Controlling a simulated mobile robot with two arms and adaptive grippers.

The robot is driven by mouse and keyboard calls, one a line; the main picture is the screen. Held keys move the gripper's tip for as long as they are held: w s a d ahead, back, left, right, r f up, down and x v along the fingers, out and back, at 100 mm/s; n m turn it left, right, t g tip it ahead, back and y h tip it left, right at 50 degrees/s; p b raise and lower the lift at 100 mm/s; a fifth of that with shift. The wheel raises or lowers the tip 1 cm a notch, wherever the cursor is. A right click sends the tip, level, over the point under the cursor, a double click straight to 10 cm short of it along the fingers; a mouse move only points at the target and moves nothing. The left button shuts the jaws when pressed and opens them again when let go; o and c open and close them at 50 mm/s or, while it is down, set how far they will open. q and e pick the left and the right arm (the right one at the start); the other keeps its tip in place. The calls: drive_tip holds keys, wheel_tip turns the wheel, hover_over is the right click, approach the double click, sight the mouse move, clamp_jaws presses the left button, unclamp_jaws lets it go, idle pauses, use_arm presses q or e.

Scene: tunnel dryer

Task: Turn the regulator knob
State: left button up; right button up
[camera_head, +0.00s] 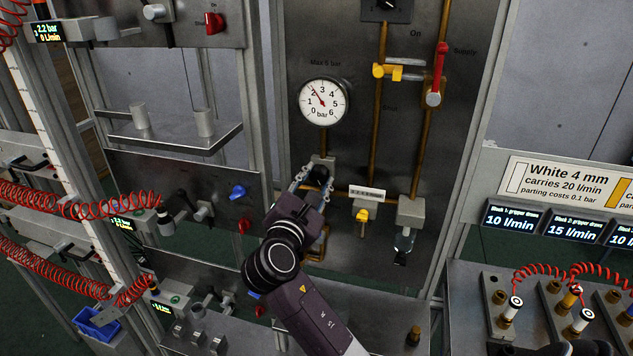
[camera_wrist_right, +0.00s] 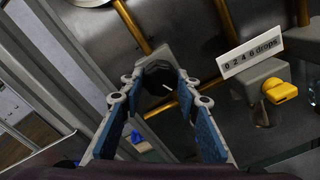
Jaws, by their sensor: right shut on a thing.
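The black regulator knob (camera_head: 319,175) sits on a grey block on the metal panel, below a round pressure gauge (camera_head: 324,102). The gauge needle points up and left, a little past 2 bar. My right gripper (camera_head: 314,183) is shut on the knob, coming from below. In the right wrist view the knob (camera_wrist_right: 159,79) sits between the blue-padded fingers (camera_wrist_right: 156,90), with a short white mark on its face. The fingers hide part of its sides. My left gripper is not in view.
Brass pipes (camera_head: 376,130) run beside the knob. A yellow drain valve (camera_head: 362,215) and a red supply lever (camera_head: 440,65) are to its right. A drops scale label (camera_wrist_right: 252,52) is near the fingers. A metal frame post (camera_head: 265,100) stands to the left.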

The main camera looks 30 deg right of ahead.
drive_tip(key=shift+m+b, duration=0.7)
drive_tip(key=shift+m, duration=1.4)
drive_tip(key=o, duration=1.1)
drive_tip(key=shift+o, duration=0.2)
drive_tip(key=shift+a, duration=0.15)
drive_tip(key=v, duration=0.7)
drive_tip(key=shift+s, duration=0.15)
drive_tip(key=shift+a, duration=0.1)
